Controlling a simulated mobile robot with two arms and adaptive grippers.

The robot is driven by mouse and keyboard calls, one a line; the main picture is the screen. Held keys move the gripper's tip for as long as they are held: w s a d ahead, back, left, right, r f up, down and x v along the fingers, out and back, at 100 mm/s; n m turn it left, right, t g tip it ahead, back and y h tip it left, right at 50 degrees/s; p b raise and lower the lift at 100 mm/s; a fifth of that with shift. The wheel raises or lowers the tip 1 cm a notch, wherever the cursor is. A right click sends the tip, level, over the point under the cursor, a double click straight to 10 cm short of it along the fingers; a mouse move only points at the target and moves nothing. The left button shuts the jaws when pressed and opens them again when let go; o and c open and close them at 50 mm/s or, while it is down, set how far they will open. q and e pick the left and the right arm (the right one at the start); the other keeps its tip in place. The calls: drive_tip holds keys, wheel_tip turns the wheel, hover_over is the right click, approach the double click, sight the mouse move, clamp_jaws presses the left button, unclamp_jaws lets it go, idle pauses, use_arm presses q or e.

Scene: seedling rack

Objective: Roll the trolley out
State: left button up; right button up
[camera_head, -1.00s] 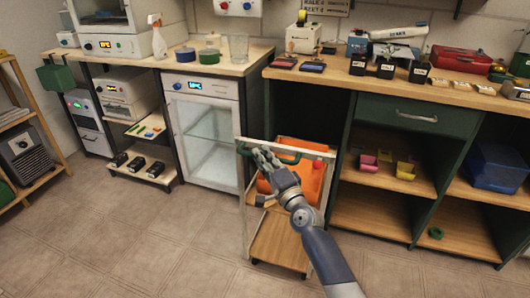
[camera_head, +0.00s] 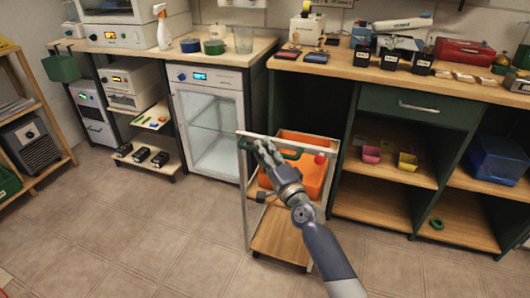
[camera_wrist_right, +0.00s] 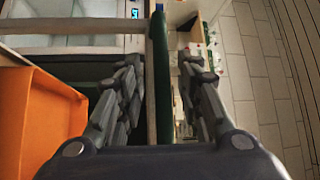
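The trolley (camera_head: 246,215) is a pale frame with wooden shelves, standing in front of the dark bay between the glass-door fridge and the open shelves. A green handle (camera_head: 291,155) runs along its top front. It carries an orange bin (camera_head: 311,180). My right gripper (camera_head: 264,149) is at the left part of the handle. In the right wrist view, the fingers (camera_wrist_right: 160,85) stand apart on either side of the green handle (camera_wrist_right: 162,60), with gaps visible on both sides. The orange bin (camera_wrist_right: 40,120) shows at left there. My left gripper is not in view.
The fridge (camera_head: 210,125) is close on the trolley's left, and the shelf unit (camera_head: 385,210) is on its right. The tiled floor (camera_head: 150,240) in front is clear. A wooden rack (camera_head: 55,130) stands at far left.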

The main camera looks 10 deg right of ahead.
drive_tip(key=v, duration=1.2)
drive_tip(key=shift+f, duration=0.15)
